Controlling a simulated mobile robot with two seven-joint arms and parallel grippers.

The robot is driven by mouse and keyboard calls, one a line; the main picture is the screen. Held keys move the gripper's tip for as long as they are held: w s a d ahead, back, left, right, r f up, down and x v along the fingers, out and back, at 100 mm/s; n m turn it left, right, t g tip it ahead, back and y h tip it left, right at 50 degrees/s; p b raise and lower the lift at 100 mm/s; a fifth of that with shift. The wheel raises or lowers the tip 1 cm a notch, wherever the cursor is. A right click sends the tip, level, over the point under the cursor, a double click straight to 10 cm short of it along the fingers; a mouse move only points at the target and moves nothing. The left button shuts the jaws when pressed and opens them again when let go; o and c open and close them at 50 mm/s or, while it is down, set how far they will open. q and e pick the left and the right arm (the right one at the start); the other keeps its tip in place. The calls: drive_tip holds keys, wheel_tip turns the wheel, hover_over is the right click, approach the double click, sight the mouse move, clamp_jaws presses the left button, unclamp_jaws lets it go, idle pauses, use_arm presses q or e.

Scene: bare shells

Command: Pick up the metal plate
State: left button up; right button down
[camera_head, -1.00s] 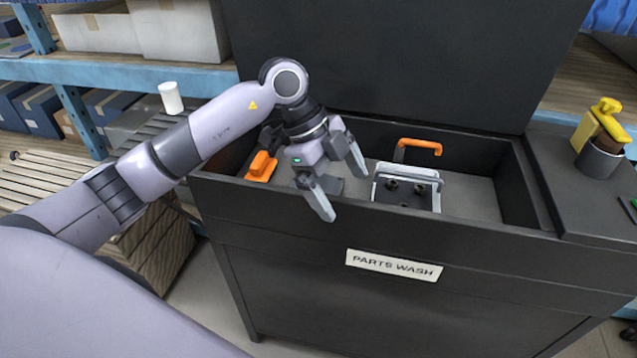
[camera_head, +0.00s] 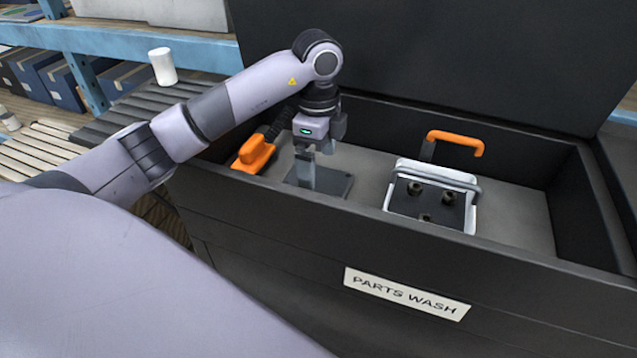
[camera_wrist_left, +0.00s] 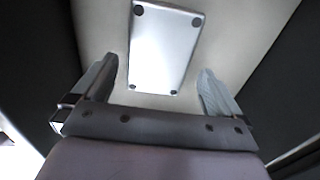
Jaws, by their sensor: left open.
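The metal plate (camera_head: 334,183) lies flat on the floor of the parts wash basin, left of its middle. In the left wrist view the plate (camera_wrist_left: 165,47) is a bright rectangle with dark round spots at its corners. My left gripper (camera_head: 316,172) points down over the plate in the head view and hides part of it. In the left wrist view its two fingers (camera_wrist_left: 158,82) are spread wide, with nothing between them. The plate lies ahead of the fingertips, roughly between their lines. I cannot tell the exact height above it. My right gripper is not in view.
The dark parts wash basin (camera_head: 290,226) has raised walls and a tall lid behind. An orange-handled tool (camera_head: 254,153) lies left of the plate. A metal basket (camera_head: 433,198) with several dark parts and an orange handle (camera_head: 456,140) stand right. Basin floor at far right is clear.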

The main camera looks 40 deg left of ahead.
sight(317, 179)
use_arm(q)
wheel_tip(317, 179, down, 3)
drive_tip(key=shift+s+r, duration=0.1)
drive_tip(key=shift+f, duration=0.55)
drive_tip(key=c, duration=1.1)
drive_tip(key=shift+r, duration=0.2)
drive_tip(key=shift+r, duration=0.6)
wheel_tip(317, 179, up, 19)
drive_tip(key=p, duration=0.4)
drive_tip(key=shift+f, duration=0.2)
